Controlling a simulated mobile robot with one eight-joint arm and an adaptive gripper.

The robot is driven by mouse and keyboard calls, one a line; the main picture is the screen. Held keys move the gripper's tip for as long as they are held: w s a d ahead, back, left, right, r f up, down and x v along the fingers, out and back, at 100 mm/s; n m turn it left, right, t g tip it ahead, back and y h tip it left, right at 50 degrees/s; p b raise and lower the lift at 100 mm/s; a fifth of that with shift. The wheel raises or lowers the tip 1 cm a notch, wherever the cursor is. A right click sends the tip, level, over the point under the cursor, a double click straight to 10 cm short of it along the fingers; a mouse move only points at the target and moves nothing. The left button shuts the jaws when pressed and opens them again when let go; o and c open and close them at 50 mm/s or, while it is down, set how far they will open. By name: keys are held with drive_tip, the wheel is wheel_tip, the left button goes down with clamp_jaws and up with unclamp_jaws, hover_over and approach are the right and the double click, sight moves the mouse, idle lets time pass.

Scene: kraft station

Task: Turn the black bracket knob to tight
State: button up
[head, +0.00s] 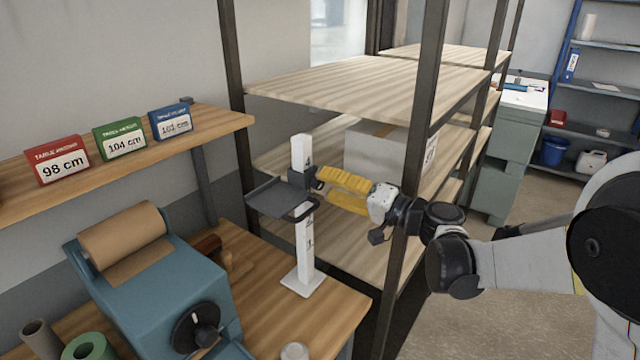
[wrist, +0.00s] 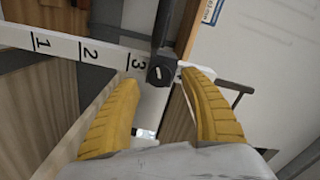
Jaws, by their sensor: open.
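A white numbered post (head: 304,235) stands upright on a base on the wooden bench. A black bracket (head: 270,198) with a flat dark plate is clamped on it. The round black knob (wrist: 160,74) shows in the wrist view with a small white mark on its face, close to the number 3 on the post. My gripper (head: 320,184) has yellow fingers and comes to the bracket from the right. In the wrist view its fingers (wrist: 167,78) are open, one on either side of the knob. I cannot tell whether they touch it. The head view mostly hides the knob behind the fingers.
A dark-framed wooden rack with a grey box (head: 375,148) stands close behind my gripper, one upright (head: 418,150) crossing near the wrist. A blue paper-roll machine (head: 150,270) sits left on the bench. Red (head: 58,160), green (head: 120,140) and blue (head: 171,122) height cards stand on a shelf.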

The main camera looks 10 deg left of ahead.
drive_tip(key=shift+x, duration=1.35)
clamp_jaws()
drive_tip(key=m+b, duration=0.1)
drive_tip(key=m, duration=0.3)
drive_tip(key=shift+f+m, duration=0.1)
drive_tip(key=shift+m, duration=0.3)
drive_tip(key=shift+m+b, duration=0.35)
drive_tip(key=shift+m, duration=1.65)
